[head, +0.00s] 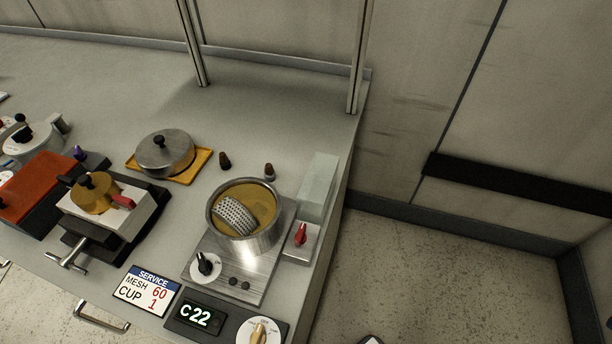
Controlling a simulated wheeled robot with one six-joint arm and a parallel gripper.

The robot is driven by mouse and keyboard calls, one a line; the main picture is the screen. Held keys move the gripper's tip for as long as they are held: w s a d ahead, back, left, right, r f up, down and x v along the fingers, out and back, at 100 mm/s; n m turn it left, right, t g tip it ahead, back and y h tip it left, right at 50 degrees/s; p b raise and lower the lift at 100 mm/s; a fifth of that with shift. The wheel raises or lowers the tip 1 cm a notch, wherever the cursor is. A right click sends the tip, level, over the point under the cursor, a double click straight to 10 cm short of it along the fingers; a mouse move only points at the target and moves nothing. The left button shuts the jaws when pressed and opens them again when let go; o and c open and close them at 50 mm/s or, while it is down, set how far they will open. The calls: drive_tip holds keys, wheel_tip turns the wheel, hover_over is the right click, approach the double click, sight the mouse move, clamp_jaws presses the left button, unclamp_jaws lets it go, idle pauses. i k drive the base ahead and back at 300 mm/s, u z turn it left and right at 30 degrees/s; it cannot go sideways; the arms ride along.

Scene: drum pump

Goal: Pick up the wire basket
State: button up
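A silver-grey perforated or mesh piece (234,216), which looks like the wire basket, lies tilted in a round metal pot (262,244). Amber-brown liquid (262,199) surrounds it, and its lower part is hidden in the liquid. I see no handle on it. The pot stands open on a metal plate unit with a black knob (205,264). My gripper does not show in this view.
A lidded metal pan (165,153) on a yellow tray, a clamp device with a brass-coloured top (95,192) and two dark stoppers stand left of and behind the pot. A pale upright block (318,186) and red knob (300,234) stand close on its right. The back counter is clear.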

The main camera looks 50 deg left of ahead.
sight(232, 213)
drive_tip(key=i, duration=1.6)
drive_tip(key=u, duration=4.25)
drive_tip(key=i, duration=0.5)
drive_tip(key=z, duration=0.05)
